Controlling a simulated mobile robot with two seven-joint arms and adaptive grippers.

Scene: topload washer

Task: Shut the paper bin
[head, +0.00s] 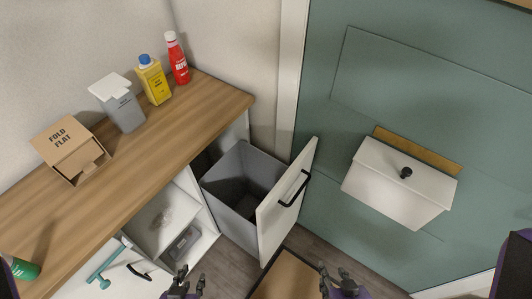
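A grey pull-out bin (224,196) stands out from under the counter, with a white front panel (286,207) and a black bar handle (294,189). I take it as the paper bin; no label is legible. It is open at the top and its inside is dark and looks empty. My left gripper (189,280) is at the bottom edge, in front of the lower cabinet, left of the bin. My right gripper (336,276) is at the bottom, right of and nearer than the front panel. Both grippers look open and empty, apart from the bin.
The wooden counter (140,165) holds a cardboard box (70,147), a grey container (122,106), a yellow bottle (154,82) and a red bottle (178,60). A white box with a knob (400,185) is on the green door at right. A brown mat (286,279) lies on the floor.

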